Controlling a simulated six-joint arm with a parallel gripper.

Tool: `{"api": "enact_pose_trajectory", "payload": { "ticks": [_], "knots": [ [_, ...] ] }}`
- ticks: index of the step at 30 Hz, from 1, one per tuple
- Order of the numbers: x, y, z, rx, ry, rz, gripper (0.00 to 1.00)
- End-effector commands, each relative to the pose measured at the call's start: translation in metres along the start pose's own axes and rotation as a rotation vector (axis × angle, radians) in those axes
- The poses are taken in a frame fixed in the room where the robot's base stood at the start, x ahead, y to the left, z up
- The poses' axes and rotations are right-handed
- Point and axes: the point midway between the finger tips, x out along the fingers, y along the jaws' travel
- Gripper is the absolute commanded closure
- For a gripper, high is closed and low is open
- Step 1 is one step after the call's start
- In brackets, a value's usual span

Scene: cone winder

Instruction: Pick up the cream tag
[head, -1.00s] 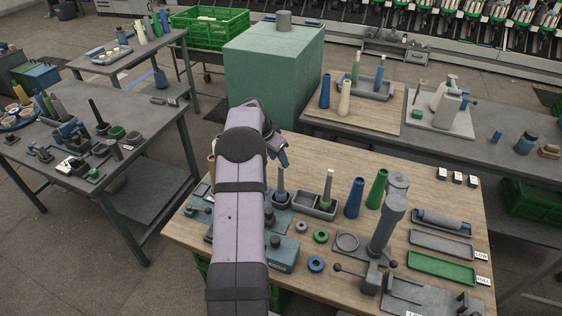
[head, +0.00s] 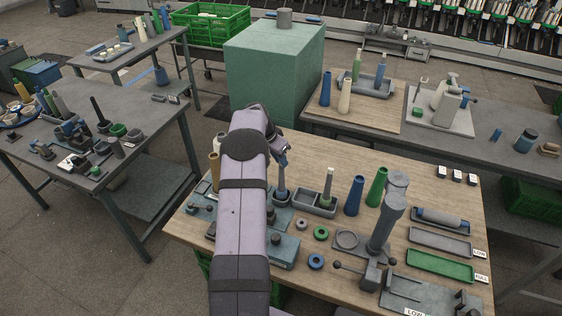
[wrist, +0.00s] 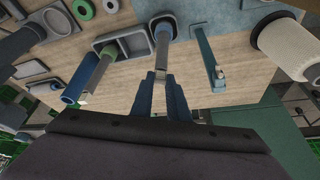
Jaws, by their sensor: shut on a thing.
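My gripper (wrist: 161,84) is seen from above in the wrist view, its two blue fingers close together at the top of a grey upright post (wrist: 161,48) with a blue base. In the head view my gripper (head: 281,158) is just above that post (head: 281,181), at the back of the wooden bench. The tag cannot be made out clearly there.
A tall grey column (head: 385,225) stands to the right. A beige cone (wrist: 290,45) shows at the wrist view's right.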

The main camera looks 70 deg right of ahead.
Motion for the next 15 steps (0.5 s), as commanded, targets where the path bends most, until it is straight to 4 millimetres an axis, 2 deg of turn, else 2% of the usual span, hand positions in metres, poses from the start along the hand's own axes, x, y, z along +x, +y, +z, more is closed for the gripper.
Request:
{"api": "enact_pose_trajectory", "payload": {
  "ticks": [5, 8, 15],
  "knots": [
    [-0.008, -0.001, -0.004, 0.001, 0.002, -0.002, 0.94],
    [-0.019, -0.001, -0.009, 0.002, 0.003, -0.003, 0.94],
    [-0.056, -0.001, -0.025, 0.002, 0.004, -0.004, 0.94]
  ]
}}
